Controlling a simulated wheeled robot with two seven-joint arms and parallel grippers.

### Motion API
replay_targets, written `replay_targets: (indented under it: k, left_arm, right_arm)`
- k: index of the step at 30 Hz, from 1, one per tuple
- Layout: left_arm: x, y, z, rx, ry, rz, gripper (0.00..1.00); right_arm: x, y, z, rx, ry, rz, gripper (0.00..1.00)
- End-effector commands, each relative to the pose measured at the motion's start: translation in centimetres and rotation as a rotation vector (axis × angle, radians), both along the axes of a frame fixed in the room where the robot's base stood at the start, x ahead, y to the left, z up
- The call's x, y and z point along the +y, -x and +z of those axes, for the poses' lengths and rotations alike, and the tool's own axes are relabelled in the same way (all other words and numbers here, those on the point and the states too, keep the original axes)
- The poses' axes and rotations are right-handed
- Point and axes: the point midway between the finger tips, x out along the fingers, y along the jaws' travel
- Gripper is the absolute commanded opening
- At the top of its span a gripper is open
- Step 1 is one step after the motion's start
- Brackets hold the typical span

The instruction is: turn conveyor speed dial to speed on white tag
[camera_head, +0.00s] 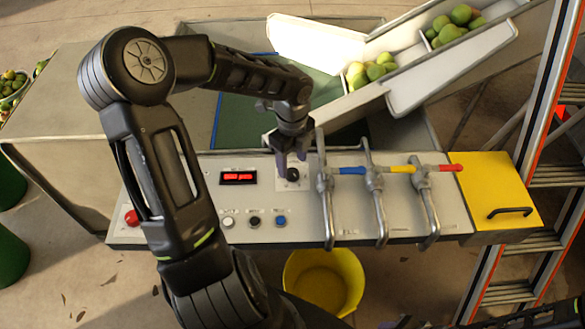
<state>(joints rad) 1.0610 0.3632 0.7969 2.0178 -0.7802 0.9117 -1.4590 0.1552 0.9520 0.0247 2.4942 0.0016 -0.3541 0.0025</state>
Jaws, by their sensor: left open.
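The control panel (355,224) is a pale slanted board in front of the conveyor. A dark round dial (293,175) sits on a white plate on it. My left gripper (291,160) reaches down at the dial with its fingers open; whether they touch the dial I cannot tell. A red lit display (239,177) is left of the dial, its digits too small to read. I cannot make out a white tag with a speed. My right gripper does not show.
White, black and blue buttons (281,220) and a red knob (131,217) are on the panel. Metal levers (378,200) with coloured grips stand right of the dial. A yellow box (495,190), ladder (540,150) and yellow bucket (322,280) are near. Green fruit (370,70) lies on the chute.

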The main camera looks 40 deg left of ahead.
Motion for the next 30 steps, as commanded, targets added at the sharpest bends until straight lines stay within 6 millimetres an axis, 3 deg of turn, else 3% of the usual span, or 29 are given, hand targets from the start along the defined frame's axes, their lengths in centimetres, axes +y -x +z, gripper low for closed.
replay_targets:
  k: [6, 17, 30]
  left_arm:
    - [-0.1, 0.0, -2.9, 0.0, 0.002, -0.001, 0.56]
    - [0.0, 0.0, -3.5, -0.001, 0.0, -0.001, 0.56]
    - [0.0, 0.0, -3.5, -0.001, 0.0, -0.001, 0.2]
  right_arm:
    - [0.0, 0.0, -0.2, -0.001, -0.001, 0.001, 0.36]
    - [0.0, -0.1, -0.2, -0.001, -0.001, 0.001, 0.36]
    - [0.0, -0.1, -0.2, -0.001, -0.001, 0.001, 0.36]
